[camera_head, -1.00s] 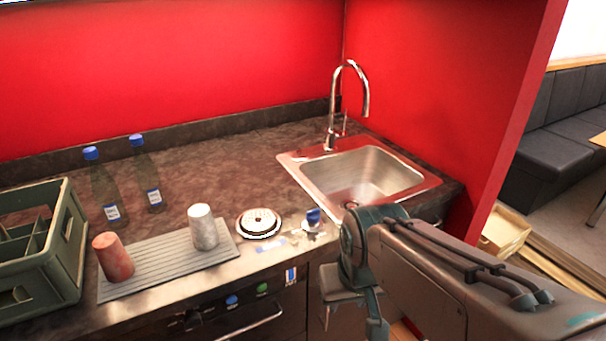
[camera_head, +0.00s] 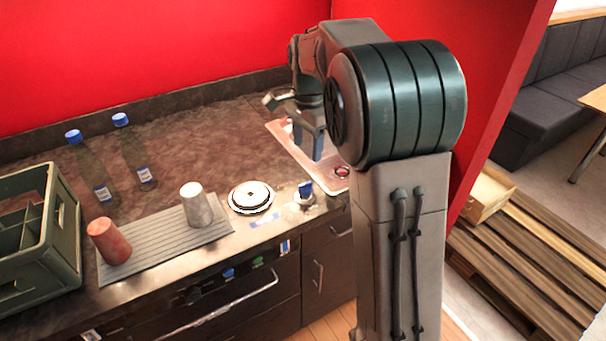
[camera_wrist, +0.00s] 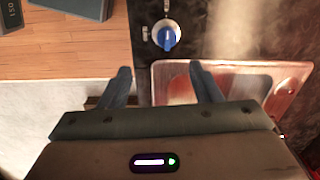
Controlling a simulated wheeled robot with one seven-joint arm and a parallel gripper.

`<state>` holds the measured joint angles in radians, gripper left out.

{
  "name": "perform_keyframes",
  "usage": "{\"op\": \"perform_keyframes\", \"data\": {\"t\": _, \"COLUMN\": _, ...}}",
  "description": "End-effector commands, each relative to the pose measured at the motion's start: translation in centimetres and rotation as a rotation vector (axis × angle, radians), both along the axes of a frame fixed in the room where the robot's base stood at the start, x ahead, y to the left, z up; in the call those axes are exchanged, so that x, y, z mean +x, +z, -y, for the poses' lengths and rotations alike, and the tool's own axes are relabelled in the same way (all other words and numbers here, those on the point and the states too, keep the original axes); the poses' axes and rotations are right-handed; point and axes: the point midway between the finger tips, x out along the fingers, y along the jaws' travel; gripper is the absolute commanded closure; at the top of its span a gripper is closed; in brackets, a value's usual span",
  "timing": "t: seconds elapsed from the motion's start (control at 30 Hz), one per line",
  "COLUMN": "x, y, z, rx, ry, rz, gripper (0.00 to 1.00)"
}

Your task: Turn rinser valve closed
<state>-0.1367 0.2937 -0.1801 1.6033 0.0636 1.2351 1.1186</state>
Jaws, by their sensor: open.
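The rinser valve is a blue knob (camera_head: 305,189) on a pale round base at the counter's front edge, just right of the round rinser plate (camera_head: 251,195). In the wrist view the blue knob (camera_wrist: 166,38) lies beyond the fingertips, roughly in line with the gap between them. My gripper (camera_wrist: 160,70) is open and empty, with its two fingers apart and not touching the knob. In the head view my gripper (camera_head: 290,122) hangs over the sink side, behind and above the knob. My arm hides much of the sink.
A grey cup (camera_head: 197,205) and a red cup (camera_head: 108,243) stand on a ribbed mat (camera_head: 160,250). Two bottles and a green crate (camera_head: 62,255) are at left.

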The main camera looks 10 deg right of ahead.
Motion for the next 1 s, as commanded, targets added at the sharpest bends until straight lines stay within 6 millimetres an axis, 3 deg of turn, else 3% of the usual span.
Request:
{"op": "perform_keyframes", "data": {"t": 0.1, "x": 1.4, "y": -0.1, "z": -0.1, "rx": -0.005, "ry": -0.061, "rz": -0.012, "gripper": 0.42}}
{"op": "perform_keyframes", "data": {"t": 0.27, "x": 1.8, "y": -1.0, "z": -0.2, "rx": -0.007, "ry": -0.086, "rz": -0.018, "gripper": 0.42}}
{"op": "perform_keyframes", "data": {"t": 0.8, "x": 1.6, "y": -11.3, "z": -0.1, "rx": -0.007, "ry": -0.083, "rz": -0.019, "gripper": 0.42}}
{"op": "perform_keyframes", "data": {"t": 1.0, "x": 1.7, "y": -13.5, "z": -0.1, "rx": -0.008, "ry": -0.083, "rz": -0.016, "gripper": 0.42}}
